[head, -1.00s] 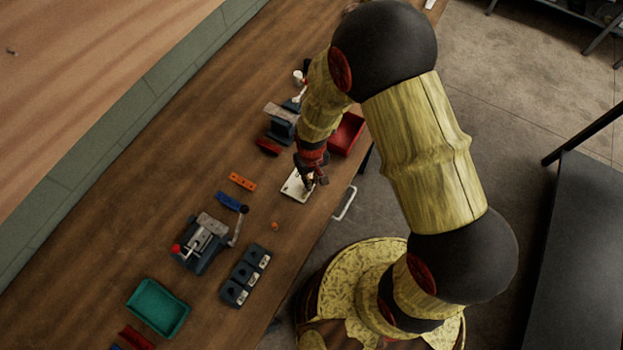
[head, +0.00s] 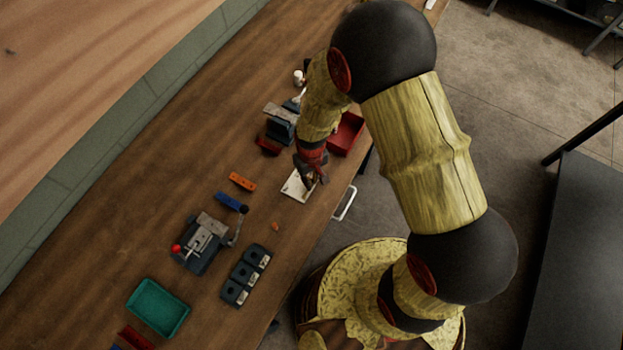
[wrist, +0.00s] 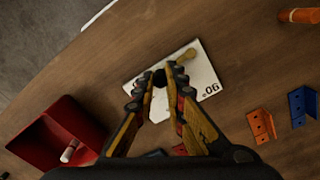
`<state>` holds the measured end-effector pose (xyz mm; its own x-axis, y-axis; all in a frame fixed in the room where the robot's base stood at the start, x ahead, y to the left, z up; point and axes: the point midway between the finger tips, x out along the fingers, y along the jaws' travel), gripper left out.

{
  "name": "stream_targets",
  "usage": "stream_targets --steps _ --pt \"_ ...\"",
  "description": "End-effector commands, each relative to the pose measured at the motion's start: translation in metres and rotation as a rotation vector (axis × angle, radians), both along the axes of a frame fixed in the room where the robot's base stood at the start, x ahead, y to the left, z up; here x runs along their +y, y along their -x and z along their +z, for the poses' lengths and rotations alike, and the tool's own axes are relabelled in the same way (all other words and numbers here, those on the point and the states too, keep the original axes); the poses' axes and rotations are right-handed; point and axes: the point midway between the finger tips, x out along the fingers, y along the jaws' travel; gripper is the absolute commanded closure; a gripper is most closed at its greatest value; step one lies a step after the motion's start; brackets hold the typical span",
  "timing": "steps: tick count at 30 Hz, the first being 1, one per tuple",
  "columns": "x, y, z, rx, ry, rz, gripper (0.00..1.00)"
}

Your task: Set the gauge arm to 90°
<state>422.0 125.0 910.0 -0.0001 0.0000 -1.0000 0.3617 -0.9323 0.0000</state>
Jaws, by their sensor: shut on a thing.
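The gauge is a white plate (wrist: 204,78) on the wooden bench, with a "90°" mark near its right edge in the wrist view. It also shows as a pale plate (head: 294,187) in the head view. The gauge arm (wrist: 181,62) is a tan bar with a dark part beside it, lying over the plate and partly hidden by my fingers. My gripper (wrist: 163,84) is over the plate, its fingers closed in around the gauge arm. In the head view my gripper (head: 312,178) covers part of the plate. The arm's exact angle cannot be told.
A red bin (head: 347,134) stands close by, also in the wrist view (wrist: 58,134). An orange bracket (head: 242,181) and a blue bracket (head: 231,202) lie on the bench. A vise-like fixture (head: 201,243), dark blocks (head: 246,275) and a green tray (head: 158,307) stand further off.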

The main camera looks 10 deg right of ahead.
Motion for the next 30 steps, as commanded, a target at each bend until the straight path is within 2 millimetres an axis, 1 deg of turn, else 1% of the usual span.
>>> stream_targets --steps 8,17,30 --pt "0.009 -0.004 -0.001 0.001 0.000 0.185 1.00" --pt "0.022 -0.008 -0.001 0.002 0.000 0.468 1.00" --pt "0.043 -0.006 -0.001 0.002 0.000 0.886 1.00"
